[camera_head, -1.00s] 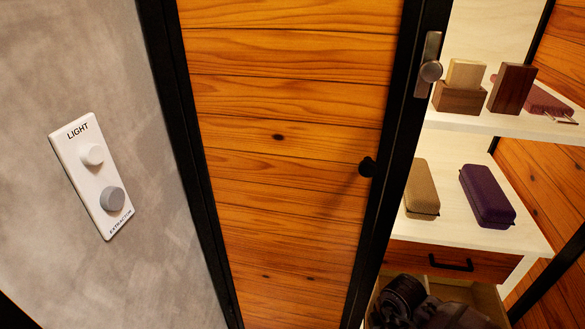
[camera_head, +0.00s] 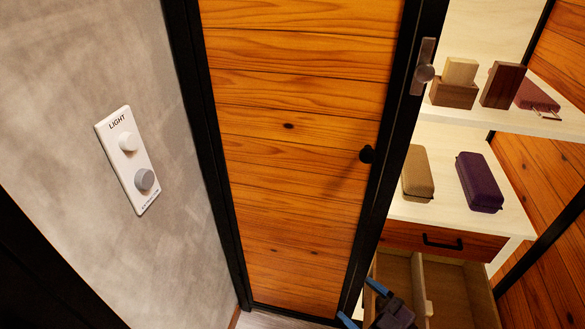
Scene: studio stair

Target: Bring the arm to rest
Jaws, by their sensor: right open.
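My right gripper (camera_head: 363,304) is at the bottom edge of the view, right of centre. Its two blue fingertips are spread apart with nothing between them. It is in front of the black door frame and the left side of an open drawer (camera_head: 480,290). The rest of the right arm is mostly cut off by the lower edge. My left gripper is not in view.
Left is a grey wall with a switch plate (camera_head: 112,140). Right, a shelf holds wooden blocks (camera_head: 502,84); below lie a tan case (camera_head: 417,172) and purple case (camera_head: 480,182).

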